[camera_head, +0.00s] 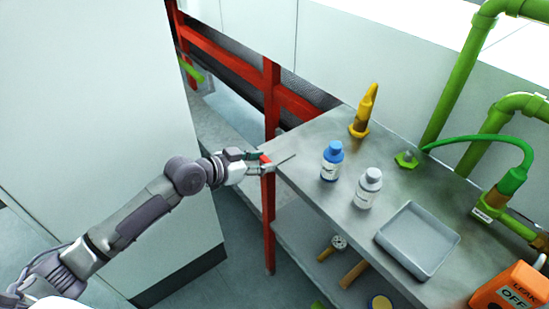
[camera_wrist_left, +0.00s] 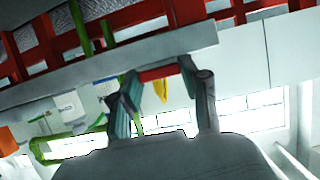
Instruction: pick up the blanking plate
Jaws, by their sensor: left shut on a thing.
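My left gripper (camera_head: 266,162) reaches in from the left to the far left corner of the grey worktop. It is shut on a small red piece (camera_head: 265,158), which I take to be the blanking plate. In the left wrist view, the red piece (camera_wrist_left: 158,73) shows as a thin bar between the two fingers (camera_wrist_left: 168,82). Most of its face is hidden or edge-on. A thin dark line extends past the fingertips over the worktop; I cannot tell whether it is part of the plate. My right gripper is not in view.
The grey worktop (camera_head: 310,150) holds a blue-capped bottle (camera_head: 331,162), a grey-capped bottle (camera_head: 368,188), a yellow cone-shaped thing (camera_head: 364,110), a green fitting (camera_head: 406,159), a grey tray (camera_head: 417,240) and an orange sign (camera_head: 508,290). Green pipes stand behind. A red frame (camera_head: 271,95) rises near the gripper.

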